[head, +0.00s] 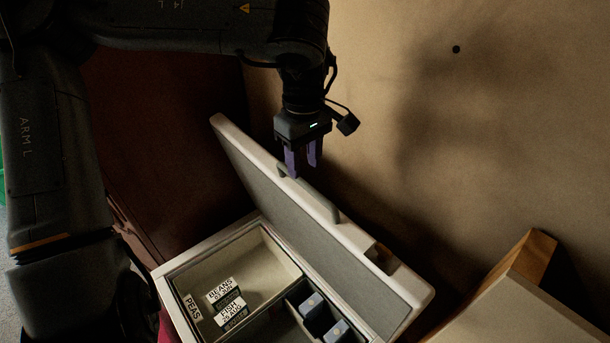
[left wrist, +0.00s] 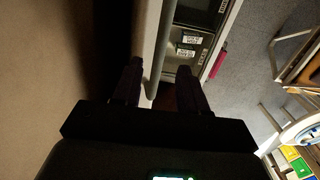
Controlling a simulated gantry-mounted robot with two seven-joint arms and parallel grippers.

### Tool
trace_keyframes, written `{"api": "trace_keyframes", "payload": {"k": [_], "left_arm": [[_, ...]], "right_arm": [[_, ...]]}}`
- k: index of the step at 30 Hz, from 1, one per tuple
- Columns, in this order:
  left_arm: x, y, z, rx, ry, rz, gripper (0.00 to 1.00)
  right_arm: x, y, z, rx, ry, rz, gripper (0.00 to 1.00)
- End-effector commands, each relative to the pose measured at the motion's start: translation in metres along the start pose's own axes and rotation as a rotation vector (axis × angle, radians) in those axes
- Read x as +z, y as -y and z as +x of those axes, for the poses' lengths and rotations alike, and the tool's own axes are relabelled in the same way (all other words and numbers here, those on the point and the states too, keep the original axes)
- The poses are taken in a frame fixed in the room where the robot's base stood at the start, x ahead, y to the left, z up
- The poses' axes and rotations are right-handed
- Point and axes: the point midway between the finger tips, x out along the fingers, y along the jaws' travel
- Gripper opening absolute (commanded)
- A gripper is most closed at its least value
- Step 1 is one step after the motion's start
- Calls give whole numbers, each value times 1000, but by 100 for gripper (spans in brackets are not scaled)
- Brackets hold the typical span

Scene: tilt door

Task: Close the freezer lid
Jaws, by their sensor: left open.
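The freezer lid (head: 305,245) stands open and tilted up from the freezer (head: 200,247), its grey inner panel facing left. A grey bar handle (head: 334,211) sits along the lid's outer side. My left gripper (head: 304,170) is open and points down at the handle's far end. Contact cannot be told. My right gripper is not in view.
Labelled packs (head: 225,301) and blue-grey boxes (head: 312,305) lie inside the open freezer. A bare wall is behind the lid. A wooden-edged piece (head: 531,255) stands at the lower right. The left wrist view shows chair-like furniture (left wrist: 288,50) at the right.

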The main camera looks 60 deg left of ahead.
Motion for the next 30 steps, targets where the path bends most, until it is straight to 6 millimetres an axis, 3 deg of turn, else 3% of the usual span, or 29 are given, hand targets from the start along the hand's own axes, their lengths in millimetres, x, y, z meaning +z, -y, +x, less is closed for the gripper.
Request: {"api": "trace_keyframes", "payload": {"k": [9, 22, 30], "left_arm": [[0, 0, 38, -2, 2, 0, 42], [0, 0, 46, 1, 1, -2, 42], [0, 0, 46, 1, 1, -2, 2]], "right_arm": [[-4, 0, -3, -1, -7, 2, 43], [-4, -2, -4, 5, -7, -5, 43], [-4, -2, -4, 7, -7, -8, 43]]}}
